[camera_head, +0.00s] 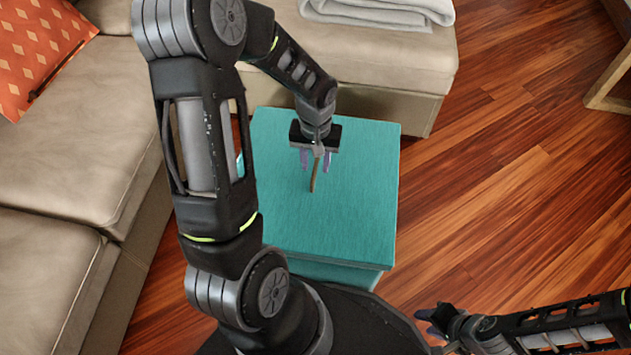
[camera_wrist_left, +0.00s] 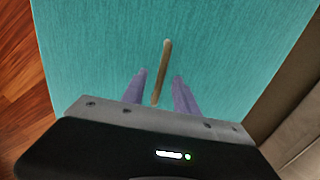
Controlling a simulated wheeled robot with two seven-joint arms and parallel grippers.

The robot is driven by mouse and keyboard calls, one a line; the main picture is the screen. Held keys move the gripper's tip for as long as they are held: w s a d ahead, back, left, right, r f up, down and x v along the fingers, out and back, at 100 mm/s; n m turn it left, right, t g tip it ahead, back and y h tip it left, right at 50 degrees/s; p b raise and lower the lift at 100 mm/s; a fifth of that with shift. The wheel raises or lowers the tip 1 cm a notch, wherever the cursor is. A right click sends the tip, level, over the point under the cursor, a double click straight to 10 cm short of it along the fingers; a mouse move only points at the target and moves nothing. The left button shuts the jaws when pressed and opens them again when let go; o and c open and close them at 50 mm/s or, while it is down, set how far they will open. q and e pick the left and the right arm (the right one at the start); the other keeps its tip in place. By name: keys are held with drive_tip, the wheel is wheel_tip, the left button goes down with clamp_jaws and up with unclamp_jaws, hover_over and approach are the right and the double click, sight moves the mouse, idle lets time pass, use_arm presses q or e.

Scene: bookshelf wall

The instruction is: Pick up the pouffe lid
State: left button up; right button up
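The pouffe lid (camera_head: 362,200) is the square teal top of a teal pouffe, lying flat on it. A thin tan strap or handle (camera_head: 313,177) sits near the middle of the lid. In the left wrist view the handle (camera_wrist_left: 163,70) runs between the two fingers. My left gripper (camera_head: 316,162) is over the lid, open, with a purple finger on either side of the handle and a gap to each; it also shows in the left wrist view (camera_wrist_left: 160,82). My right gripper (camera_head: 428,322) is low at the right, away from the lid; its finger opening is unclear.
A beige sofa (camera_head: 75,130) runs along the left and behind the pouffe. An orange cushion (camera_head: 40,45) and a folded grey blanket (camera_head: 380,10) lie on it. The wooden floor (camera_head: 510,170) to the right is clear. A wooden furniture leg (camera_head: 610,90) stands at the far right.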

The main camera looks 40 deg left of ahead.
use_arm(q)
wheel_tip(320, 180, down, 2)
drive_tip(key=shift+f, duration=0.25)
drive_tip(key=shift+c, duration=0.4)
clamp_jaws()
drive_tip(key=shift+w+r, duration=0.1)
drive_tip(key=shift+r, duration=0.05)
idle(1.1)
